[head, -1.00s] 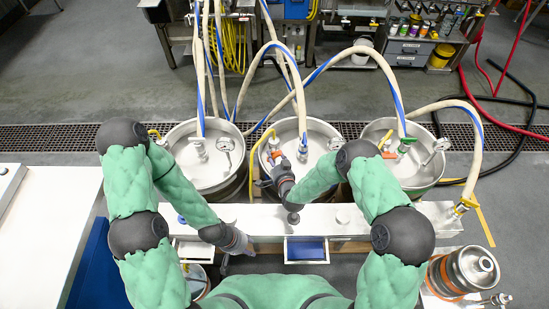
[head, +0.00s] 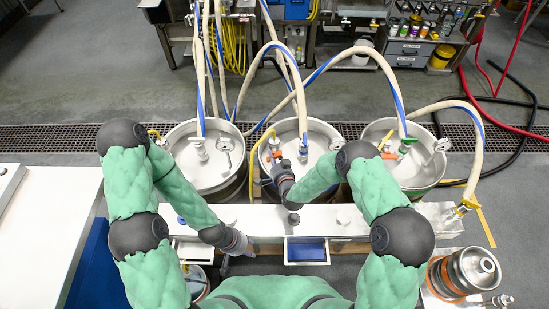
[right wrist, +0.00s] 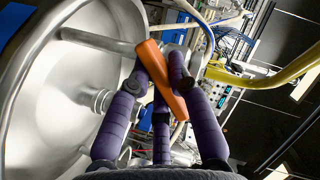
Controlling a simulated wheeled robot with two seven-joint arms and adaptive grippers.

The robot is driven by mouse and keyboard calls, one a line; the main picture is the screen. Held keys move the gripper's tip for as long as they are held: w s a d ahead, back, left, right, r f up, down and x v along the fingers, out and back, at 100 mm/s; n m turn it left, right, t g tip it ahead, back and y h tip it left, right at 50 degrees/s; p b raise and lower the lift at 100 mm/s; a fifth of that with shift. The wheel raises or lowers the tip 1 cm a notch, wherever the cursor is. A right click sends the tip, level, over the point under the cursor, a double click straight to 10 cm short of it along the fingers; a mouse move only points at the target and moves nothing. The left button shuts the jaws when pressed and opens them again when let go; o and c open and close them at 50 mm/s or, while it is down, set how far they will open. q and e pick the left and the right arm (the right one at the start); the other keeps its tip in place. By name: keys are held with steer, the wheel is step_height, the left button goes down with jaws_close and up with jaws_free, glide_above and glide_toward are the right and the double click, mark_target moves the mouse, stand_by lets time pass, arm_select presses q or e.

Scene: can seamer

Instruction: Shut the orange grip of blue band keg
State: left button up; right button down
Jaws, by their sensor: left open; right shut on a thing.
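The middle keg (head: 322,135) is an open steel vessel with a valve and a small orange grip (head: 274,142) at its left rim. My right gripper (head: 276,158) is at this grip, shut on it. In the right wrist view the orange grip (right wrist: 166,82) lies slantwise between the purple fingers (right wrist: 158,95), beside the keg's steel wall (right wrist: 60,95). A blue patch shows at the upper left of that view; I cannot tell if it is the keg's band. My left gripper (head: 240,248) is open and empty, low over the near side of the bench.
Steel kegs stand left (head: 203,180) and right (head: 418,172) of the middle one. Striped hoses (head: 300,85) arch over them. The white bench (head: 345,222) runs in front, with a blue tray (head: 306,251). A smaller keg (head: 462,270) stands at lower right.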

steer(key=m+b, duration=0.1)
steer(key=b, duration=0.1)
steer(key=m+y+b, duration=0.1)
steer(key=b, duration=0.1)
steer(key=m+t+b, duration=0.1)
steer(key=m+b, duration=0.1)
steer(key=shift+f+y, duration=0.25)
steer(key=shift+y, duration=0.05)
steer(key=shift+a+r+m+t+y+b, duration=0.1)
steer(key=shift+m+t+y+b, duration=0.15)
steer(key=shift+m+b, duration=0.6)
steer(key=shift+a+r+m+t+y+b, duration=0.15)
steer(key=shift+m+t+b, duration=0.2)
steer(key=shift+m+b, duration=0.5)
steer(key=shift+d, duration=0.1)
steer(key=c, duration=1.1)
jaws_free()
steer(key=v, duration=1.2)
steer(key=shift+f, duration=0.1)
